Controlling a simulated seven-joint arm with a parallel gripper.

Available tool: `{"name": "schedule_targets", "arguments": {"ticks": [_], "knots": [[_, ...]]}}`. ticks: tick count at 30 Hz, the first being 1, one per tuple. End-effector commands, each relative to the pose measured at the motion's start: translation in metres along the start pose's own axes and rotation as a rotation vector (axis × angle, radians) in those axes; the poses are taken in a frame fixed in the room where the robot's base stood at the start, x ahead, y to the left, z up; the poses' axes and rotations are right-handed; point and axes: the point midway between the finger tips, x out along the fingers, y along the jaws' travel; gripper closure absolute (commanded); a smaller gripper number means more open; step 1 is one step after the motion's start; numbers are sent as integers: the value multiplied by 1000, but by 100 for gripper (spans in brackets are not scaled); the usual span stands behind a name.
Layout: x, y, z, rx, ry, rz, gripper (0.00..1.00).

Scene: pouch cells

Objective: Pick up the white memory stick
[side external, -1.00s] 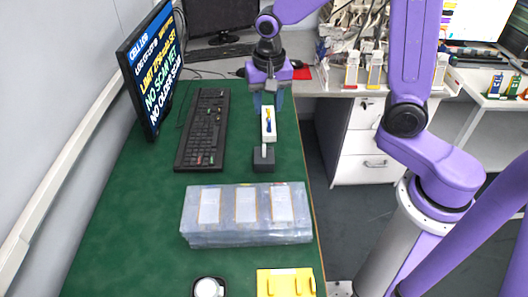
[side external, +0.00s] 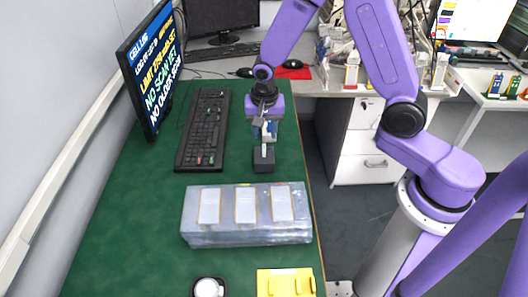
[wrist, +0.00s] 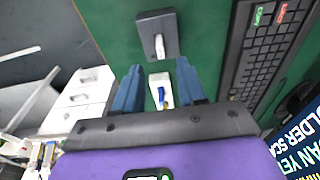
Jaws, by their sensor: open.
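A small white stick (wrist: 159,47) stands out of a dark block in the wrist view; it shows in the side view too (side external: 264,151). The dark block (side external: 264,165) sits on the green mat and also shows in the wrist view (wrist: 150,22). A white item with blue and yellow marks (wrist: 161,88) lies just behind the block, and I cannot tell whether it or the small stick is the memory stick. My gripper (wrist: 158,82) is open, its blue fingers on either side of the marked item. In the side view my gripper (side external: 265,133) partly hides that item.
A black keyboard (side external: 202,130) lies left of the block, and a monitor (side external: 152,70) stands beyond it. A clear case with several pale cells (side external: 246,235) lies in front. A yellow tray (side external: 286,283) and a dark holder with a round white top (side external: 208,288) are nearest the camera.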

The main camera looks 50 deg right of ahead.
Motion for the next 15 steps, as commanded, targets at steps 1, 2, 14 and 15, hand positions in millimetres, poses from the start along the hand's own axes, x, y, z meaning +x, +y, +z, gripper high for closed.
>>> {"name": "schedule_targets", "arguments": {"ticks": [1,2,14,15], "knots": [[6,0,0,-1,-1,2,60],[8,0,0,-2,-1,1,60],[36,0,2,-3,-2,3,60],[41,0,3,-2,-2,2,60]]}}
